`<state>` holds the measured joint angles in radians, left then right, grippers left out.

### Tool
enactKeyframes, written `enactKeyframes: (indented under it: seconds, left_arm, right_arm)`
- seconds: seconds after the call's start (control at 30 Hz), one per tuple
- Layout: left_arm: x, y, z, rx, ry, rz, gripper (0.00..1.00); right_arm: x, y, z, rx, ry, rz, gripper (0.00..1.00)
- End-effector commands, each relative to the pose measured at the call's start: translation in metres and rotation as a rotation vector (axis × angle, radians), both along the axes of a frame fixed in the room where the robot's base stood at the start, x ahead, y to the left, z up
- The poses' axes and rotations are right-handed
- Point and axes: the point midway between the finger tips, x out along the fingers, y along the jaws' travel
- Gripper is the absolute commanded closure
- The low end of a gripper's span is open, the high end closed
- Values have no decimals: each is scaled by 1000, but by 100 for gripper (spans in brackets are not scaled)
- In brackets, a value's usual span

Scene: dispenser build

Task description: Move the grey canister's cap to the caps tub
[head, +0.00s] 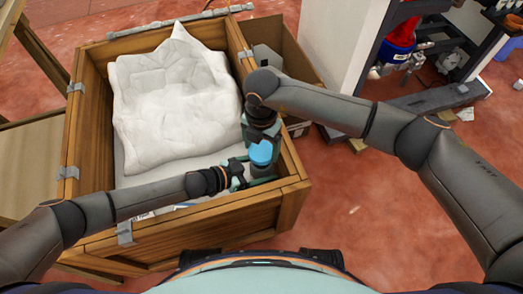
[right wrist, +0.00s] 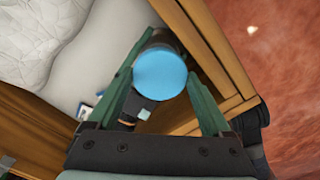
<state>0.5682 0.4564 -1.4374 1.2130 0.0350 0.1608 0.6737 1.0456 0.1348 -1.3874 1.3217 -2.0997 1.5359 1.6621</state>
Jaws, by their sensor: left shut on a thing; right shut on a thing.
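A blue round cap (head: 262,153) shows at the front right corner inside the wooden crate. In the right wrist view the cap (right wrist: 160,74) faces the camera between my green fingers, with a little of the dark grey canister (right wrist: 160,39) behind it. My right gripper (head: 262,138) comes down from above and is shut on the cap. My left gripper (head: 248,176) comes in low from the left and is shut on the canister, mostly hidden below the cap. I cannot tell whether cap and canister are joined. I cannot pick out the caps tub.
The wooden crate (head: 200,218) has walls close around both grippers. A crumpled white bag (head: 172,95) fills its back. A cardboard box (head: 285,40) stands behind its right wall. A shelf with red and blue items (head: 400,50) stands at the back right. The red floor at right is mostly clear.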

Motion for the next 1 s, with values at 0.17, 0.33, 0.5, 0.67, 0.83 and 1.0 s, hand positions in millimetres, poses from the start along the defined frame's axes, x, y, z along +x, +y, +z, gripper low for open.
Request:
enactKeyframes:
  seconds: [0.17, 0.33, 0.5, 0.67, 0.83, 1.0]
  left_arm:
    - [-1, 0, -1, 0, 2, 0, 100]
    - [-1, 0, -1, 0, 2, 0, 12]
    - [-1, 0, 0, 0, 2, 0, 0]
    - [-1, 0, 0, 0, 0, 0, 0]
    - [-7, 13, 9, 2, 3, 2, 0]
    - [-20, 36, 23, 2, 3, 2, 0]
  right_arm:
    - [-1, 0, 10, 0, 1, 0, 83]
    - [-1, 0, 10, 0, 1, -1, 83]
    - [-1, 0, 10, 0, 1, -1, 83]
    - [-1, 0, 10, 0, 1, 0, 83]
    - [0, 0, 21, 0, 1, 0, 83]
    - [0, 0, 36, 0, 1, 0, 83]
